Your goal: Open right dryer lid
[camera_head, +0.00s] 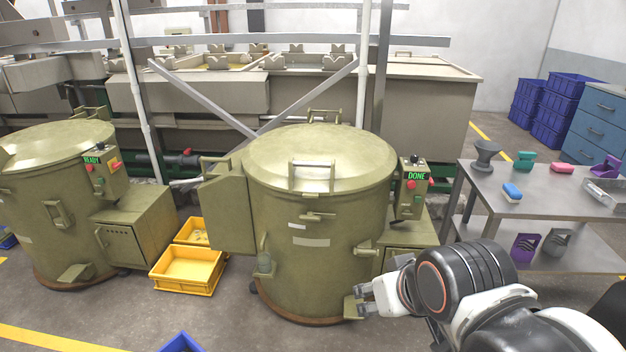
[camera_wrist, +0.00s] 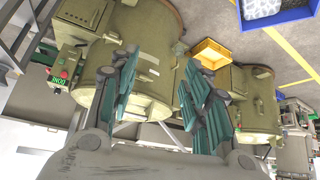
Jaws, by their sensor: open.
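The right dryer (camera_head: 315,240) is an olive-green drum. Its domed lid (camera_head: 330,145) is shut and has a bar handle (camera_head: 311,172) at the front. The dryer's control panel (camera_head: 415,185) reads DONE in green. My gripper (camera_head: 362,300) is open and empty, low at the dryer's front right, below lid height; whether it touches the dryer's side cannot be told. In the wrist view, which is upside down, the open teal fingers (camera_wrist: 160,75) overlap the dryer body (camera_wrist: 150,45) and hide part of it.
The left dryer (camera_head: 60,200) shows READY, lid shut. Yellow crates (camera_head: 188,270) lie between the dryers. A metal table (camera_head: 545,200) with small coloured items stands at the right, blue bins (camera_head: 540,100) behind it. A metal frame and tank line stand behind the dryers.

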